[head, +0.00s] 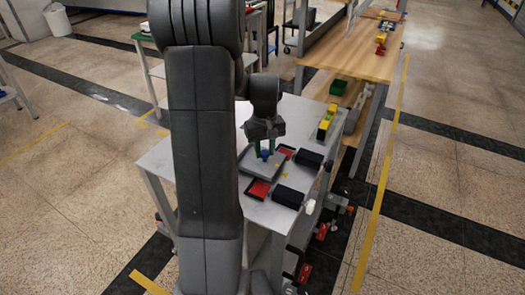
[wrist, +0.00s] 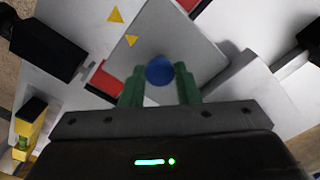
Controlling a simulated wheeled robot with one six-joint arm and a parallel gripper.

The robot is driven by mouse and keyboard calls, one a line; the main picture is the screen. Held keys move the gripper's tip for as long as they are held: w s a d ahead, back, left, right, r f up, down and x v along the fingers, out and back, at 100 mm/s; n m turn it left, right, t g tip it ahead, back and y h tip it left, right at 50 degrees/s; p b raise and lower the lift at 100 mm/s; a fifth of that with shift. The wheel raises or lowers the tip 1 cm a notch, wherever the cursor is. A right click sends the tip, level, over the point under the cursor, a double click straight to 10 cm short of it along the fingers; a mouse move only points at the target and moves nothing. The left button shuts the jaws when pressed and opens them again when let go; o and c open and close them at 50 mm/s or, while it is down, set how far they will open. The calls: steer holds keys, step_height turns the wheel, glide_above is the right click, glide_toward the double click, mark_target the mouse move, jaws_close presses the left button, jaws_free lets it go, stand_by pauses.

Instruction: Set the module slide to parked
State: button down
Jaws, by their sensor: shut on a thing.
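The module slide is a grey plate (head: 250,160) on the light table, and it fills the upper middle of the wrist view (wrist: 190,38). A round blue knob (wrist: 160,70) stands on it and also shows in the head view (head: 265,154). My gripper (wrist: 160,84) is shut on the blue knob, with one green finger on each side. One yellow triangle (wrist: 131,41) is on the plate near its edge. Another yellow triangle (wrist: 115,15) is on the pale surface beside it. Red areas show at both ends of the plate, one nearer (head: 258,189) and one farther (head: 287,150).
Two black blocks (head: 288,196) (head: 308,158) stand right of the slide. A yellow-and-black item (head: 327,122) is at the table's right edge. A wooden bench (head: 355,55) with a green bin (head: 338,88) stands behind. The table's left part is bare.

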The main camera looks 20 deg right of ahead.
steer(key=c, duration=1.1)
jaws_free()
step_height(320, 180, up, 14)
steer(key=shift+p, duration=0.35)
steer(key=shift+f, duration=0.1)
step_height(320, 180, down, 13)
steer(key=shift+f+b, duration=0.2)
steer(key=shift+b, duration=0.15)
steer(key=shift+s+a+f, duration=0.1)
steer(key=shift+f, duration=0.2)
steer(key=shift+s+a+r, duration=0.15)
steer(key=shift+s+a, duration=0.2)
steer(key=shift+a, duration=0.05)
